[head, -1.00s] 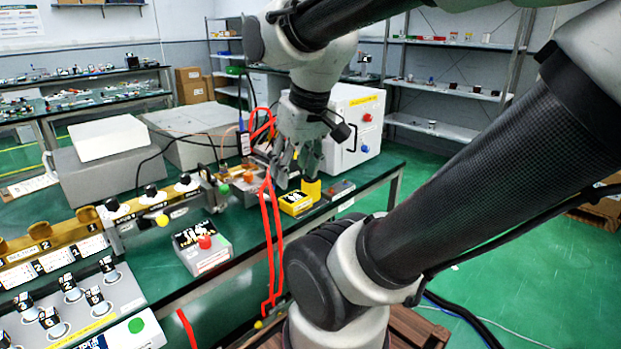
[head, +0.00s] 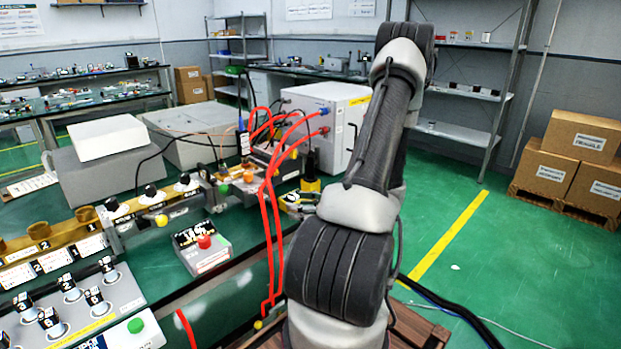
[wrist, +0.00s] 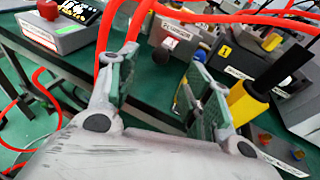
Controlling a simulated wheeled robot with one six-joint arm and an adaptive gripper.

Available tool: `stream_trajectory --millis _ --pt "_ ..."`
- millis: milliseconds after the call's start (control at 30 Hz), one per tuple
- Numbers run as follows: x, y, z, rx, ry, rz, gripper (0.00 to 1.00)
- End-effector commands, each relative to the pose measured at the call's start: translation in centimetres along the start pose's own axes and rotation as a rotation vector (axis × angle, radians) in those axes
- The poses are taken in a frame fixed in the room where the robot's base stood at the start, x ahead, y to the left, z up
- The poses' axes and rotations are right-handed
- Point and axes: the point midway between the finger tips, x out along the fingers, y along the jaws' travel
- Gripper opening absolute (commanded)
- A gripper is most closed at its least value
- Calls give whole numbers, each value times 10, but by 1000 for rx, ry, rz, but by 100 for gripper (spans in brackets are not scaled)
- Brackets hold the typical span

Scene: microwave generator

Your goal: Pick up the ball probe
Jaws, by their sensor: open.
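My gripper (wrist: 162,68) is open in the wrist view, with nothing held between its two green-padded fingers. Just right of its right finger stands a black rod or handle (wrist: 274,70) in a yellow cylinder (wrist: 243,104); this may be the ball probe, but no ball tip shows. The same yellow holder (head: 310,184) with its black upper part shows in the head view, left of my arm. A yellow block marked 1 (wrist: 226,48) lies beyond the right finger.
Red cables (head: 268,225) hang over the bench edge and cross near the left finger in the wrist view. A grey box with a red button (head: 203,250) sits left. A white cabinet (head: 335,105) stands behind. Green floor is open at right.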

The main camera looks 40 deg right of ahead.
Motion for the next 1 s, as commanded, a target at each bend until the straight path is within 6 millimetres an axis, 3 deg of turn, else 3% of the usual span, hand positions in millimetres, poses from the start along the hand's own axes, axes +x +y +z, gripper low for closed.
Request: stream_trajectory --millis 67,200,300,667,1000 --pt "8 -45 -8 73 -51 -180 50" --pt "8 -113 8 88 -132 -421 50" --pt "3 -139 17 90 -171 -518 50" --pt "28 -162 29 87 -201 -547 50" --pt "66 -184 36 87 -199 -545 50"
